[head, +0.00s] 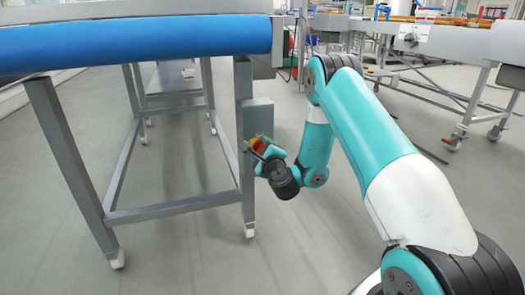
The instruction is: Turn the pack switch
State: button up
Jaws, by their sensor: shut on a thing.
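The pack switch (257,141) shows as a small red and yellow part on the front of a grey box (257,117). The box is fixed to the right front leg of the blue-topped conveyor. My gripper (252,148) is at the switch and shut on it, its fingers reaching in from the lower right. The fingers and wrist hide much of the switch, so its exact angle cannot be told.
The conveyor with a blue belt (140,43) stands at left on grey legs (72,165) with white feet. Another conveyor on casters (440,90) stands at right. Grey floor (180,250) is open in front.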

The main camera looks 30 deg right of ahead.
dwell(0.5)
jog(key=o, duration=0.9)
jog(key=shift+s, duration=0.1)
